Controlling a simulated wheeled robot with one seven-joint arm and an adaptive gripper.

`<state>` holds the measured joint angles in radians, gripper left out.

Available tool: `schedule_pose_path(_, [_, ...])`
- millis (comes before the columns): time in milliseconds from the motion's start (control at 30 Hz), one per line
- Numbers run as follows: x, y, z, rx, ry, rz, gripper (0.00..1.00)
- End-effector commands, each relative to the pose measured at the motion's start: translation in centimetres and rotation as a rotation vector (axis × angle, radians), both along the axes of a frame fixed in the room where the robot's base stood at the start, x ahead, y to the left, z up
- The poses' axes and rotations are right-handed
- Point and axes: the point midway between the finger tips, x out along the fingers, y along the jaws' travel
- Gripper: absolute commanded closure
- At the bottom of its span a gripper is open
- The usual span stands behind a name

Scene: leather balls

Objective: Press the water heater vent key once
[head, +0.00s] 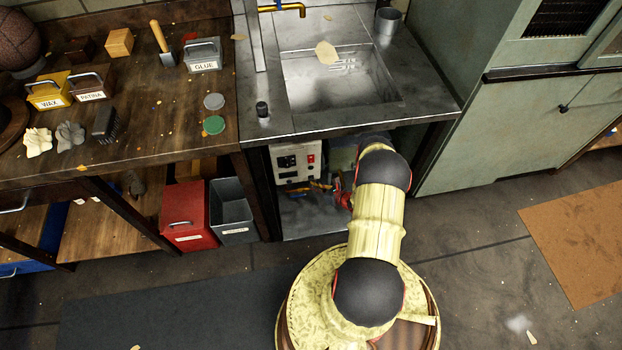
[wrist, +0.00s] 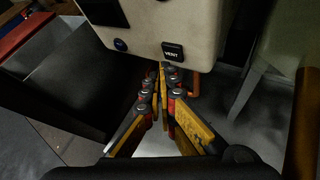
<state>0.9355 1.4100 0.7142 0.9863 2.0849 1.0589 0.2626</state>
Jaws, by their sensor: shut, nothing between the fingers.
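In the head view my gripper (head: 325,186) is partly hidden by my arm.
The sink counter (head: 350,122) overhangs the heater. A red bin (head: 184,215) and a grey bin (head: 232,208) stand left of the sink cabinet. In the wrist view a copper pipe (wrist: 194,84) hangs below the heater, right of my fingertips.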

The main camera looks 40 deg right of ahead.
Motion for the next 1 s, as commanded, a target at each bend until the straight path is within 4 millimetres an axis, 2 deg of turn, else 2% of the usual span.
schedule_pose_path(733, [0.01,-0.01,0.00,0.000,0.000,0.000,1.00])
schedule_pose_path(1000, [0.65,-0.38,0.07,-0.002,-0.001,0.001,1.00])
